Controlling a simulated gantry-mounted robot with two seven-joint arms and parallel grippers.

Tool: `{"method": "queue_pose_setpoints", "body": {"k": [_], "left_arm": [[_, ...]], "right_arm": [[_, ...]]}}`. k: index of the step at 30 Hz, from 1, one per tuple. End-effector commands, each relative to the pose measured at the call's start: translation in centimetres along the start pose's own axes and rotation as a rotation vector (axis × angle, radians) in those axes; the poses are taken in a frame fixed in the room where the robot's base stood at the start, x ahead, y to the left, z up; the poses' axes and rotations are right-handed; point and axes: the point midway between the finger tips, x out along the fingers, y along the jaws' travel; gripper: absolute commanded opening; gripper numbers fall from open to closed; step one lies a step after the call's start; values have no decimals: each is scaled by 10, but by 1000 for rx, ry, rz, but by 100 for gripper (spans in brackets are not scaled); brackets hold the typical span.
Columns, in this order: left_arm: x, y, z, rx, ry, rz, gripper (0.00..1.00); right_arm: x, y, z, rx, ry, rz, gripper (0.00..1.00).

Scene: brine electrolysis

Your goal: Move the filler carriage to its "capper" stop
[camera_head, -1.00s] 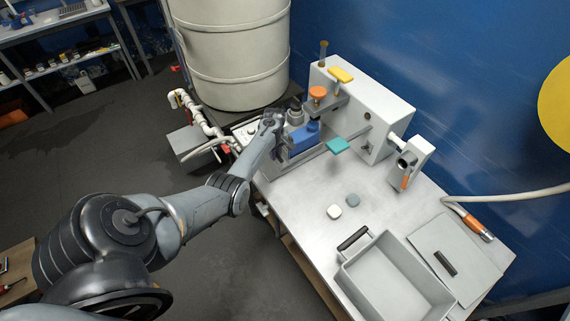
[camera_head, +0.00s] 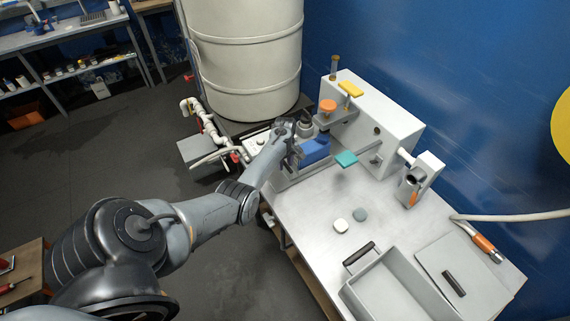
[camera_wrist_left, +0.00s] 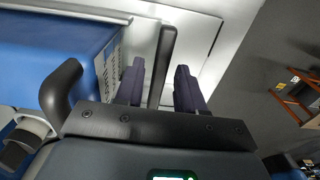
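A blue block (camera_head: 315,150), which looks like the filler carriage, sits at the back left of the bench below the white machine (camera_head: 372,112). In the left wrist view a large blue box (camera_wrist_left: 50,60) fills the upper left, with a curved black handle part (camera_wrist_left: 60,92) beside it. My left gripper (camera_head: 293,153) is at the near left side of the blue block. In the wrist view its fingers (camera_wrist_left: 160,75) stand apart, with a dark bar (camera_wrist_left: 163,50) between them; a gap shows on the left side. My right gripper is out of view.
An orange knob (camera_head: 328,106), a yellow plate (camera_head: 351,90) and a teal plate (camera_head: 346,159) are around the machine. A large tank (camera_head: 245,60) stands behind.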

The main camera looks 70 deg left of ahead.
Motion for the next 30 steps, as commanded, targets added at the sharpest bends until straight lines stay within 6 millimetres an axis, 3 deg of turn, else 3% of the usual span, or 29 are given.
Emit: {"method": "queue_pose_setpoints", "body": {"k": [15,21,30], "left_arm": [[-82,0,-1,0,2,1,38],[-97,-1,-1,-1,1,0,38],[-99,-1,0,-1,1,0,38]], "right_arm": [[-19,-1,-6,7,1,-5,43],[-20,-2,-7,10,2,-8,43],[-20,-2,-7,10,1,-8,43]]}}
